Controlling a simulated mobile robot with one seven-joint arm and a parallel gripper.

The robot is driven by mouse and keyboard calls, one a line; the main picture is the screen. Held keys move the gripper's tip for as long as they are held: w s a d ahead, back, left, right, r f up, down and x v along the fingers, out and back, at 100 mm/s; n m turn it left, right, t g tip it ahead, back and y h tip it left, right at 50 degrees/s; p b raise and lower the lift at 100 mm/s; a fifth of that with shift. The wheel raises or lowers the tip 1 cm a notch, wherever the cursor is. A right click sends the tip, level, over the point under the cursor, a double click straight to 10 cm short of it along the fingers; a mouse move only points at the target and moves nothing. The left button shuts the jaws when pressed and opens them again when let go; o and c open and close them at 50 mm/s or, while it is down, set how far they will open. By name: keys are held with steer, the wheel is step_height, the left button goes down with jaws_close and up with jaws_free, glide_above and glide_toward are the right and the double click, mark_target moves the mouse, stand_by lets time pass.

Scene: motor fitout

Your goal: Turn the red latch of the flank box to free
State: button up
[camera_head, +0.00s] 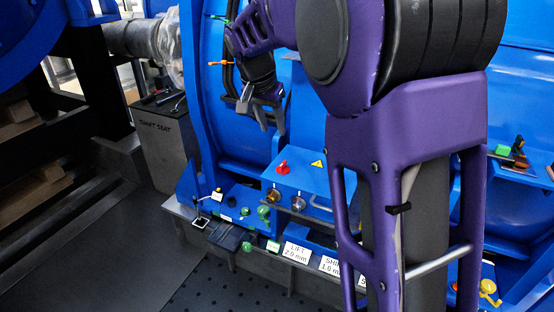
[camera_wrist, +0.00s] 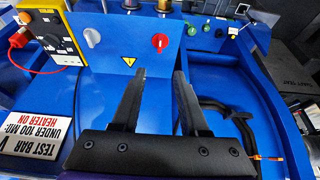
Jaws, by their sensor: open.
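The flank box is a blue box (camera_head: 303,181) with a yellow warning triangle on its face, below my arm in the head view. The red latch (camera_head: 282,167) stands on that face. In the wrist view the red latch (camera_wrist: 160,42) is a red round piece with a pale bar, beside a white knob (camera_wrist: 92,38) on the blue face (camera_wrist: 118,30). My gripper (camera_head: 262,112) is open and empty, above and left of the latch in the head view. In the wrist view the open fingers (camera_wrist: 160,75) point toward the latch, apart from it.
A yellow-and-black device (camera_wrist: 48,30) with a red plug and a "TEST BAR" sign (camera_wrist: 38,135) lie left in the wrist view. Black hoses (camera_wrist: 225,112) run right of the fingers. A ledge with labels (camera_head: 297,252) lies below the box.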

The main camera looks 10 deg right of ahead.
mark_target(283, 163)
steer(key=b+x, duration=0.1)
steer(key=x, duration=1.4)
steer(key=shift+w+d+f+b, duration=0.1)
steer(key=shift+f+b, duration=0.1)
steer(key=shift+b, duration=0.2)
jaws_close()
